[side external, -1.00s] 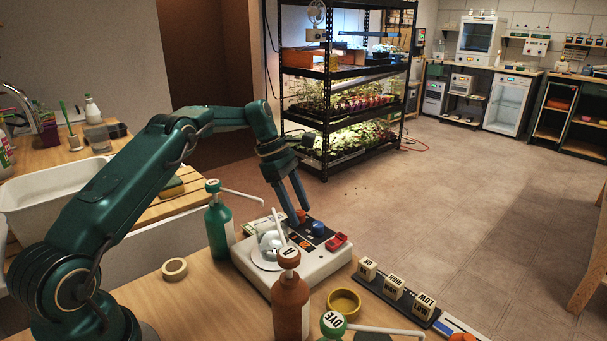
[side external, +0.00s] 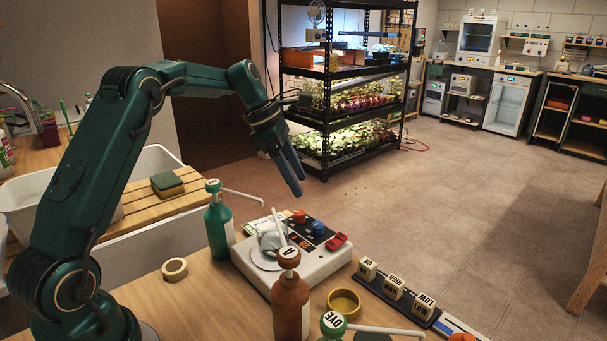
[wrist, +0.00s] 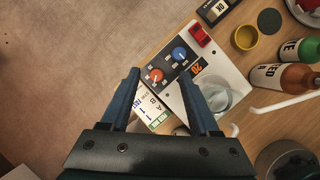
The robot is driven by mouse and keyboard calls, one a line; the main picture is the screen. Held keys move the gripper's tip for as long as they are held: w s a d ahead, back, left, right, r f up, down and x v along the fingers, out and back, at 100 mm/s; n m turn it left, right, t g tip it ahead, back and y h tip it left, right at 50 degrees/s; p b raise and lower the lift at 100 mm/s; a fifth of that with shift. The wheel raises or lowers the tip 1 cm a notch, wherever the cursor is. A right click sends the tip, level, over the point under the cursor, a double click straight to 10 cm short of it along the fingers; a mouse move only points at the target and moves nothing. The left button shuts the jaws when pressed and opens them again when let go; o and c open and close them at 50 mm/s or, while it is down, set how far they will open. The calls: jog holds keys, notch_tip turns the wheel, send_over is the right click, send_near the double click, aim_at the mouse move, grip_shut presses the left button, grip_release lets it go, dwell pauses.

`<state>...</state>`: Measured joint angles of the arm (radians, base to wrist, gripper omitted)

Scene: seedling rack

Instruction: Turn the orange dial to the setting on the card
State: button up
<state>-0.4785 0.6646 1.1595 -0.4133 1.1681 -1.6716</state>
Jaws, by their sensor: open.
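The orange dial (side external: 299,216) sits on top of a white device (side external: 312,268), beside a blue dial (side external: 318,228). In the wrist view the orange dial (wrist: 156,76) shows beyond and between my fingertips, with the blue dial (wrist: 180,54) up and to its right; its exact setting is too small to read. A printed card (wrist: 150,108) lies at the device's edge, partly behind my left finger; its text is only partly legible. My gripper (side external: 299,188) is open and empty, in the air above the device, apart from the dial.
A red switch (side external: 336,242) is on the device near the blue dial. A glass vessel (wrist: 215,95) stands on its plate. A green bottle (side external: 219,232) and a brown bottle (side external: 290,305) stand close by. A yellow dish (side external: 344,301) and lettered blocks (side external: 394,287) are to the right.

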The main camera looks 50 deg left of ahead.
jog(key=s+d+r+m+t, duration=0.1)
jog(key=s+d+r+m, duration=0.45)
jog(key=d+r, duration=0.3)
jog(key=s+d+m, duration=0.2)
jog(key=s+m, duration=0.2)
jog(key=s, duration=0.2)
jog(key=s+d+r+m+t+y, duration=0.1)
jog(key=s+d+m, duration=0.2)
jog(key=s+m, duration=0.2)
jog(key=shift+s+r+y, duration=0.15)
jog(key=shift+s+y, duration=0.15)
jog(key=shift+s, duration=0.65)
jog(key=s+a+f+m+y, duration=0.1)
jog(key=s+f+m, duration=0.5)
jog(key=m, duration=0.5)
jog(key=shift+a+f+m, duration=0.35)
jog(key=shift+a+f, duration=0.05)
jog(key=shift+f, duration=0.35)
